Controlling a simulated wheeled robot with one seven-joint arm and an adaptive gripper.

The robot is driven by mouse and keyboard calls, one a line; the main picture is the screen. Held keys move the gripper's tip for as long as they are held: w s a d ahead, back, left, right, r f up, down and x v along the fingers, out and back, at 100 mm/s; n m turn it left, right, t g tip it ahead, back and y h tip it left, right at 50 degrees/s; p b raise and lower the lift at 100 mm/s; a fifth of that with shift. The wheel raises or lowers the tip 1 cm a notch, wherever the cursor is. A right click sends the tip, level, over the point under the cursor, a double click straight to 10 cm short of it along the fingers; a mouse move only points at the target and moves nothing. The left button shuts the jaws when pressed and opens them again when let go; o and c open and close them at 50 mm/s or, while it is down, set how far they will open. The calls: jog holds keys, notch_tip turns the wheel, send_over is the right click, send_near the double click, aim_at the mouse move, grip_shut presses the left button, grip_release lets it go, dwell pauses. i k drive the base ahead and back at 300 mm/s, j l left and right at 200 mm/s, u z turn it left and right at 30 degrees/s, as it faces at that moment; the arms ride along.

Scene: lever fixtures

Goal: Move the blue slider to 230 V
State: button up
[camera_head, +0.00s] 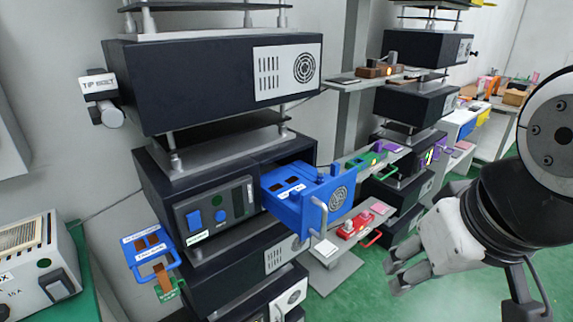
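A blue module (308,203) with a handle and a round fan grille sticks out of a dark rack unit at the middle. Dark slots show on its top face. A blue rectangular piece (194,220) and a round blue button (221,215) sit on the grey front panel left of it. I cannot tell which blue part is the slider, and no 230 V mark is readable. My gripper (394,273) is at the right, in front of the rack and apart from the blue module. Its fingertips are apart with nothing between them.
A blue tagged frame (151,251) hangs at the rack's lower left. A grey device (38,268) stands on a green surface at far left. A red module (355,226) lies on a shelf behind. Green floor (350,288) is open between the rack and my arm.

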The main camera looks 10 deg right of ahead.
aim_at(295, 195)
jog(key=i+l+u, duration=0.1)
jog(key=i+u, duration=0.15)
jog(key=i, duration=0.15)
jog(key=i+l+u, duration=0.3)
jog(key=i+j, duration=0.1)
